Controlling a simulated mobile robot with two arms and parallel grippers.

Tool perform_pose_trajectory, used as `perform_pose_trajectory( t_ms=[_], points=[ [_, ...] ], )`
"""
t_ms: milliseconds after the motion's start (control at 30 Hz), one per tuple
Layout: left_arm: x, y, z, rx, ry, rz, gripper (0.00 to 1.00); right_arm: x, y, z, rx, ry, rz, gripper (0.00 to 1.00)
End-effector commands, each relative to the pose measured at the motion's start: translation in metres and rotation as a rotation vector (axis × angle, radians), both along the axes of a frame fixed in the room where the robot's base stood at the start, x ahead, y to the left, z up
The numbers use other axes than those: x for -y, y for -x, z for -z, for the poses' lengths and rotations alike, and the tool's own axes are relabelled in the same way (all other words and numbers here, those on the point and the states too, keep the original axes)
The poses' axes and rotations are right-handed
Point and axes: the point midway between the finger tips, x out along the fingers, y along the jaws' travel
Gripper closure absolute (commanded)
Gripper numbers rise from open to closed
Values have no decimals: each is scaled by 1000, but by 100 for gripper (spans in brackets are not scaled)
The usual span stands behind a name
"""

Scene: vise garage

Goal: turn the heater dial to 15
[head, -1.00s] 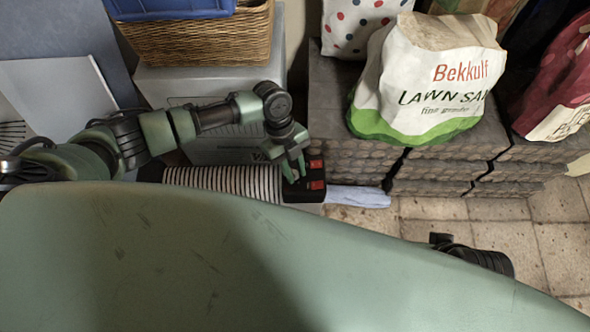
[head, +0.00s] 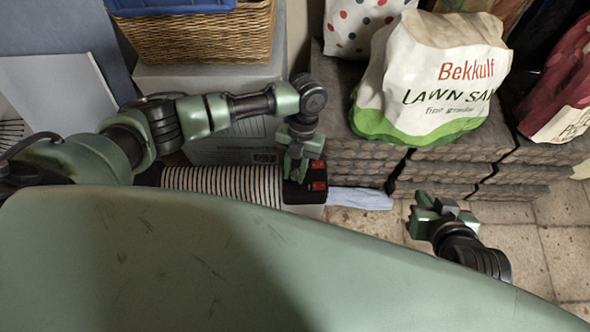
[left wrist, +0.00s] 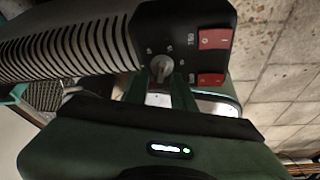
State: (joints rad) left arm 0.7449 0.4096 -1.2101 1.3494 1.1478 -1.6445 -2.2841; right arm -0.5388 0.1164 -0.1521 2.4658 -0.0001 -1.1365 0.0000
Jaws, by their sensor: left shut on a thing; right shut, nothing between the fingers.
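The heater (head: 222,182) has a ribbed pale body and a black end panel (head: 300,193) with red switches. In the left wrist view the panel (left wrist: 178,22) carries a small grey dial (left wrist: 161,67) with small printed marks around it, too blurred to read surely. My left gripper (head: 296,178) is at the panel from above. In the left wrist view its fingers (left wrist: 160,88) are shut on the dial. The dial is hidden by the gripper in the head view. My right gripper (head: 432,208) is shut and empty, over the floor to the right, away from the heater.
A white box (head: 225,148) with a wicker basket (head: 205,40) on top stands behind the heater. Stacked grey stone blocks (head: 350,155) hold a lawn sand bag (head: 435,80). A bluish cloth-like item (head: 358,198) lies right of the heater. Tiled floor (head: 515,240) is free at the right.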

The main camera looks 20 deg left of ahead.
Motion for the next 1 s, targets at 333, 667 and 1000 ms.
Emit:
perform_pose_trajectory(
  t_ms=[333, 667, 1000],
  points=[
    [0, 0, 0, 2, -1, 162, 100, -1, -4, -3, 22, -5, -1, 100],
    [-1, -1, 1, 2, -1, 199, 100, -2, -4, -3, 25, -6, -3, 100],
    [-1, 0, 1, 2, -1, 199, 58, -2, -5, -3, 26, -6, -3, 100]
  ],
)
